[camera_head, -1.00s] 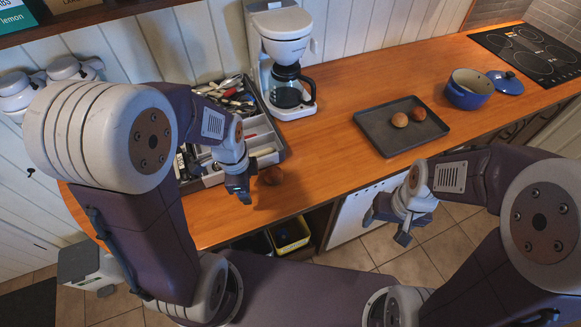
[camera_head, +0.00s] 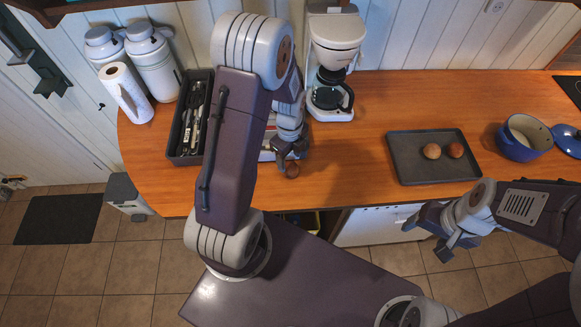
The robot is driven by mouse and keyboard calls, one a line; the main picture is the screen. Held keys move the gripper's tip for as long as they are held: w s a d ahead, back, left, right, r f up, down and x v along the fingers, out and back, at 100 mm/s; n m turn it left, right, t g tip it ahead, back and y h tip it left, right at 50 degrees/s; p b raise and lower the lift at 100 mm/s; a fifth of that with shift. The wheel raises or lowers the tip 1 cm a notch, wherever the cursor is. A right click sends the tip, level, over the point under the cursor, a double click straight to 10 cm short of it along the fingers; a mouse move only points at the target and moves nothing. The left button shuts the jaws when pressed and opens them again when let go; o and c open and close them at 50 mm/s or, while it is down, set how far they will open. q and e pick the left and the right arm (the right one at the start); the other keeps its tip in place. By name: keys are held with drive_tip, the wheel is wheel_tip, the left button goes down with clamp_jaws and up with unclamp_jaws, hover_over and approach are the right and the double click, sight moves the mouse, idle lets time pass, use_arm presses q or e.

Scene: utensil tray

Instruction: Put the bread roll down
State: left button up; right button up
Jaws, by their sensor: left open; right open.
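A dark brown bread roll (camera_head: 292,170) is on the wooden counter near its front edge. My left gripper (camera_head: 284,165) is open, low over the counter and right at this roll. The gripper partly hides it, and I cannot tell whether a finger touches it. A dark grey baking tray (camera_head: 407,168) lies on the counter to the right, holding a light brown roll (camera_head: 432,151) and a darker roll (camera_head: 455,150) side by side. My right gripper (camera_head: 438,238) is open and empty, in front of the counter over the floor.
A utensil tray (camera_head: 184,151) stands behind my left arm, partly hidden. A coffee maker (camera_head: 334,50) stands at the back. A blue pot (camera_head: 523,140) and its blue lid (camera_head: 567,139) are at the right. White canisters (camera_head: 153,65) and a paper roll (camera_head: 127,93) stand at left. The counter between roll and baking tray is clear.

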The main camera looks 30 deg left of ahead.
sight(290, 165)
use_arm(q)
drive_tip(key=shift+w+d+f, duration=0.2)
drive_tip(key=shift+f, duration=0.2)
drive_tip(key=f, duration=0.2)
drive_tip(key=f+p, duration=0.1)
drive_tip(key=f, duration=0.1)
drive_tip(key=shift+s+a, duration=0.3)
drive_tip(key=shift+f, duration=0.35)
drive_tip(key=shift+w+d, duration=0.2)
drive_tip(key=shift+w, duration=0.05)
drive_tip(key=shift+s+a, duration=0.1)
drive_tip(key=c, duration=1)
